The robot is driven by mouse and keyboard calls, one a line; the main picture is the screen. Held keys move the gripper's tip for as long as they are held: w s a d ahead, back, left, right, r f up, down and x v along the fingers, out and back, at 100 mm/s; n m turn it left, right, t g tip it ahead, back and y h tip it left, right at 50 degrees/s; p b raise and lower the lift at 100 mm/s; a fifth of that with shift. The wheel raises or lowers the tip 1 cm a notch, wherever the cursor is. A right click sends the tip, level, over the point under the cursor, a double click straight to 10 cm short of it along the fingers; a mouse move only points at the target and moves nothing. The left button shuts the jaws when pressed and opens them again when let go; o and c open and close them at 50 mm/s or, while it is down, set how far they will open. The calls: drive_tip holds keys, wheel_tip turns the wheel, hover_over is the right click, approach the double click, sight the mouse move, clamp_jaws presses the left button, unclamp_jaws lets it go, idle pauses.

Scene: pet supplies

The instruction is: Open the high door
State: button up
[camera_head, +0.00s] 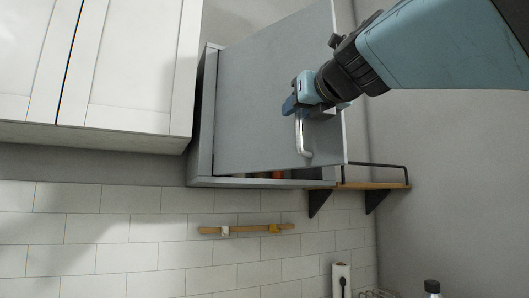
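The high door (260,100) is a flat grey panel on a grey wall cabinet (207,115) in the upper middle of the head view. It stands partly open, with a gap along its lower edge where some orange and red contents show. A silver bar handle (303,140) is near the door's right edge. My gripper (305,110) is at the upper end of the handle, with its blue fingers close to or around it. The fingers overlap the handle's top, so I cannot tell whether they are shut on it.
White cabinets (130,70) hang to the left. A wooden shelf (375,186) with black brackets and rail is to the lower right. A wooden strip (250,228) is on the tiled wall. A paper roll (341,280) and a dark-capped bottle (432,288) stand below.

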drive_tip(key=v, duration=1.3)
drive_tip(key=shift+s+d, duration=0.15)
drive_tip(key=shift+s, duration=0.15)
drive_tip(key=shift+c, duration=0.3)
